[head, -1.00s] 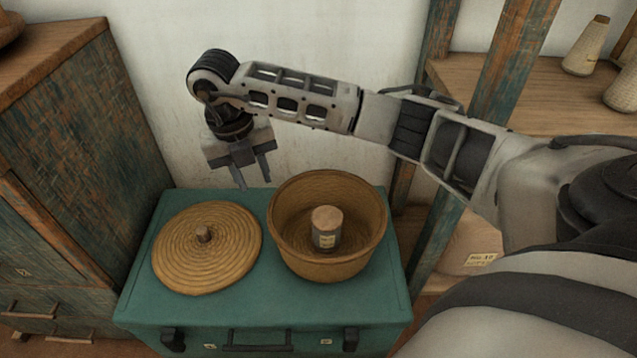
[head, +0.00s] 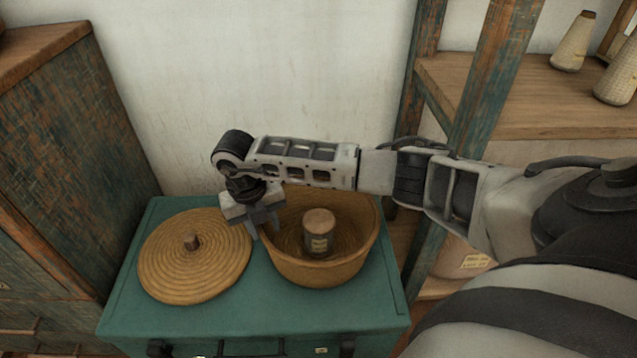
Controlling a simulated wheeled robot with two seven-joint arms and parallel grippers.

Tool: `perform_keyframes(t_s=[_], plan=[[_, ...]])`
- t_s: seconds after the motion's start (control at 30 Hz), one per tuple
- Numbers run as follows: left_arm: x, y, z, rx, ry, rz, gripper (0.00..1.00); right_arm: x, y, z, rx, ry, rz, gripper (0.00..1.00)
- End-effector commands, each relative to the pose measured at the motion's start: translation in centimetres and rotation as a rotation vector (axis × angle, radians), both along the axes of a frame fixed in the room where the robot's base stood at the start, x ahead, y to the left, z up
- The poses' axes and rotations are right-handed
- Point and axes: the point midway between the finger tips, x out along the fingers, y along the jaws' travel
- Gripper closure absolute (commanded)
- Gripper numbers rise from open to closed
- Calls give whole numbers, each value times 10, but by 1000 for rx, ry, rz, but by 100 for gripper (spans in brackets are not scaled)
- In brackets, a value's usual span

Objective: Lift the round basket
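The round basket (head: 325,270) is an open, woven tan bowl on the right part of a teal case (head: 190,322). A small jar (head: 319,236) with a wooden lid and a pale label stands inside it. The round woven lid (head: 195,265) with a knob lies flat on the case, left of the basket. My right gripper (head: 265,230) points down at the basket's left rim. Its fingers are apart, one on the outer side and one over the inside. I cannot tell whether they touch the rim. My forearm hides the back rim. My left gripper is not in view.
A worn wooden cabinet (head: 85,150) stands at the left. A wooden shelf (head: 520,98) with cone-shaped spools (head: 573,42) and its upright posts stand at the right. A pale wall is behind the case. The case's front strip is clear.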

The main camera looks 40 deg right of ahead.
Motion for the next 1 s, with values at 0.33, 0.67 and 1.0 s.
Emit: perform_keyframes(t_s=[0.33, 0.67, 1.0], plan=[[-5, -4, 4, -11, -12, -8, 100, 0, 0, -6, 0, -1, 1, 88], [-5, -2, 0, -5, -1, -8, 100, 1, -1, -5, -1, -2, 1, 100], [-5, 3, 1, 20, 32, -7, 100, 2, -1, 37, 0, -6, 1, 100]])
